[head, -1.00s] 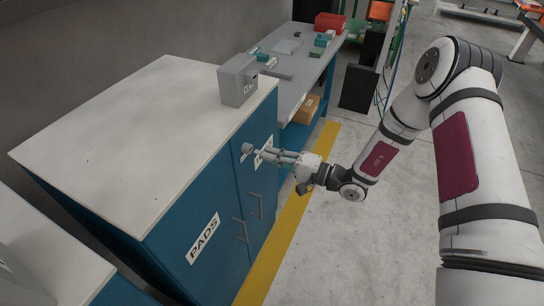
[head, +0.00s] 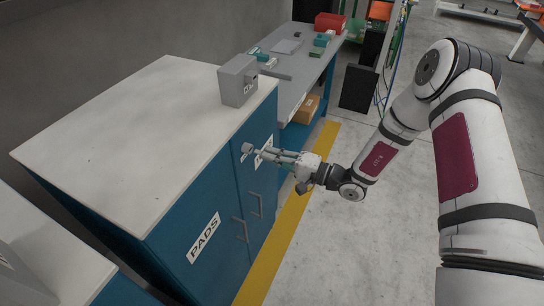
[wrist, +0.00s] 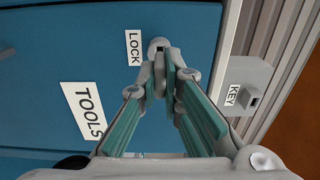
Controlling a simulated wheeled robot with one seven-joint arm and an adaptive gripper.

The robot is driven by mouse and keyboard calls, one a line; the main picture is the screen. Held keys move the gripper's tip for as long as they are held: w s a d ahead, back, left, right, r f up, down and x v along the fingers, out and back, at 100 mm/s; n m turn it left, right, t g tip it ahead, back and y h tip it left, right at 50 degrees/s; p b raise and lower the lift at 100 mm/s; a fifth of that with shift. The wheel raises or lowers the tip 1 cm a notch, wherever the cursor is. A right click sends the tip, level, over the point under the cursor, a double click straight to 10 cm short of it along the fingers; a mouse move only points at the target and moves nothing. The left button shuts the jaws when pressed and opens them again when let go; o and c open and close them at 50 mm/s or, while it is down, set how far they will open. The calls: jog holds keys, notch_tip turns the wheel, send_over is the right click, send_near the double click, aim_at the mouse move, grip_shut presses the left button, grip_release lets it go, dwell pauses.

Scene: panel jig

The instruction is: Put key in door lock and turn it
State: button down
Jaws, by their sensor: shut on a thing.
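The blue cabinet (head: 190,215) has a round grey lock (head: 247,148) on its door. The lock also shows in the wrist view (wrist: 157,45), beside a white LOCK label (wrist: 134,48). My gripper (head: 264,153) points at the door, its fingertips right at the lock. In the wrist view its fingertips (wrist: 165,75) are close together just below the lock face, shut on the key. The key is almost wholly hidden between the fingers. I cannot tell whether it is inside the lock.
A grey KEY box (head: 238,82) stands on the white cabinet top, with a dark slot in the wrist view (wrist: 252,98). Door handles (head: 240,230) and a PADS label (head: 203,239) are lower on the front. A workbench (head: 300,85) stands behind.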

jog(key=shift+x, duration=1.6)
jog(key=c, duration=1.7)
grip_release()
jog(key=shift+o, duration=0.2)
jog(key=v, duration=1.2)
